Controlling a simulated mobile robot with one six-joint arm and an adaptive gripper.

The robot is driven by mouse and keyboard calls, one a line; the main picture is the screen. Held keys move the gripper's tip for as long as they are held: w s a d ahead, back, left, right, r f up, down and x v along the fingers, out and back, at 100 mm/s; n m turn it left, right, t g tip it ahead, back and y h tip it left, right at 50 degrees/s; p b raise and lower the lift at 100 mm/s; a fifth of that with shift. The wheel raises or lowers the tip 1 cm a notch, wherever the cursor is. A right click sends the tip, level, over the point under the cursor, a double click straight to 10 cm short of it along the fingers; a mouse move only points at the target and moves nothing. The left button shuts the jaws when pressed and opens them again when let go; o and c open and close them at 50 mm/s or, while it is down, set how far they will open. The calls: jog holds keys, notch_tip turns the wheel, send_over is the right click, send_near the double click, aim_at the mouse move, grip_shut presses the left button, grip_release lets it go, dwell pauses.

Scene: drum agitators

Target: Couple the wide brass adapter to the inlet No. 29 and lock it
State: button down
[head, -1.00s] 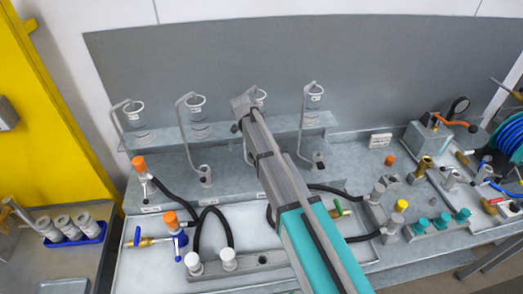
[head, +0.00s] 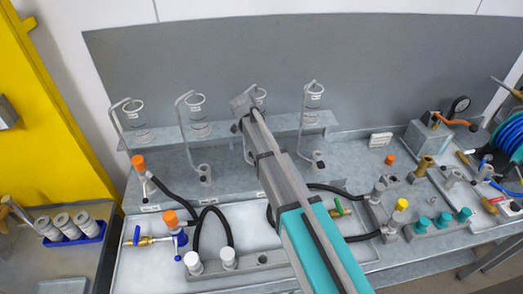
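A short, wide brass cylinder (head: 424,166), possibly the wide brass adapter, stands on the bench at the right. Other brass fittings are a blue-handled valve (head: 146,241) at the left of the tray and a small one with a green part (head: 341,210) right of my arm. I cannot tell which fitting is inlet No. 29, as the small labels are unreadable. My arm crosses the middle of the view and hides part of the tray and the bench behind it. My gripper's fingers do not show.
Several glass vessels on bent-tube stands (head: 197,118) line the back. Black hoses (head: 205,215) loop over the tray (head: 245,212). Teal-capped posts (head: 443,219) stand at the right. A gauge unit (head: 428,135) and blue hose coil (head: 512,138) are at the far right.

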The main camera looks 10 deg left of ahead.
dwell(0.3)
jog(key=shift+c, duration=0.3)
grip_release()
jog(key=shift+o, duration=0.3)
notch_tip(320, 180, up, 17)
jog(key=p, duration=1.7)
